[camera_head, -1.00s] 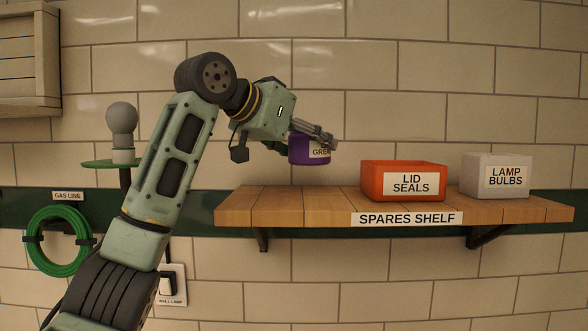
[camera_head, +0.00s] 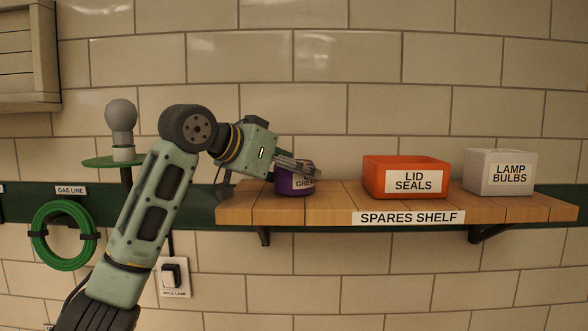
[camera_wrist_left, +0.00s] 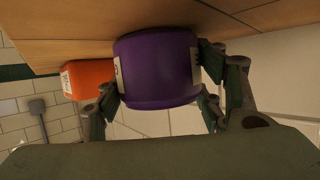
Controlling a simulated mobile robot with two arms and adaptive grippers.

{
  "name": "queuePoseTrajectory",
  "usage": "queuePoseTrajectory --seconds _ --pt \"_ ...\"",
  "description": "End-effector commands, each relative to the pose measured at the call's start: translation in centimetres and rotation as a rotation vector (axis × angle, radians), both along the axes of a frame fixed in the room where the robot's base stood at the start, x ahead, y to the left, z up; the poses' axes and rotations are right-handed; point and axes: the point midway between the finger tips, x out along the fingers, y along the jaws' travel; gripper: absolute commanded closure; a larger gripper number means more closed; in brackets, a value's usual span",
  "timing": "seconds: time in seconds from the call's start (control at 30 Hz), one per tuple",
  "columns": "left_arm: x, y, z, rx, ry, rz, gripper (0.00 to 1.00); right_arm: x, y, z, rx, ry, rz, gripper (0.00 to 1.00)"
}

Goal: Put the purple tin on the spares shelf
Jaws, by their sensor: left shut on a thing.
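The purple tin (camera_head: 294,181), with a white label partly reading "GREASE", is at the left part of the wooden spares shelf (camera_head: 335,207), left of the orange box. My left gripper (camera_head: 300,170) is shut on the tin. In the left wrist view the tin (camera_wrist_left: 157,70) sits between the two fingers (camera_wrist_left: 165,92) of my left gripper, with the shelf boards (camera_wrist_left: 80,25) right by it. The tin's base looks at the level of the shelf top; I cannot tell whether it bears on the boards. My right gripper is not in view.
An orange "LID SEALS" box (camera_head: 406,176) and a pale "LAMP BULBS" box (camera_head: 500,172) stand on the shelf to the right. Bare boards separate the tin from the orange box. A wall lamp switch (camera_head: 172,276) and green hose (camera_head: 63,235) are below left.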

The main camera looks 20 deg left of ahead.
Motion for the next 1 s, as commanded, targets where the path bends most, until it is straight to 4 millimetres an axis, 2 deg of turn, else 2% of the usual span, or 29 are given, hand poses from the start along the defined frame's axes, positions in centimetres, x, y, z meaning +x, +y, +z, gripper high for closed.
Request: queuePoseTrajectory --seconds 0.13,0.17,0.33,0.77,1.0 --pt "0.0 0.0 -0.4 -0.001 -0.002 0.0 0.71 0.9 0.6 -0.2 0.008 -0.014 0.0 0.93" --pt "0.0 0.0 -0.3 0.0 0.0 0.0 0.34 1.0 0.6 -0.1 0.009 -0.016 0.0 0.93" --pt "0.0 0.0 -0.3 0.0 0.0 0.0 0.19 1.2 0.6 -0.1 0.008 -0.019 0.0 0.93" --pt "-0.1 0.1 0.1 0.0 -0.001 0.0 0.18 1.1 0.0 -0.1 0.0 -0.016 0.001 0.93" --pt "-3.7 2.1 1.3 0.0 -0.006 0.002 0.18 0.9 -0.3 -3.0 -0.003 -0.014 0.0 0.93"
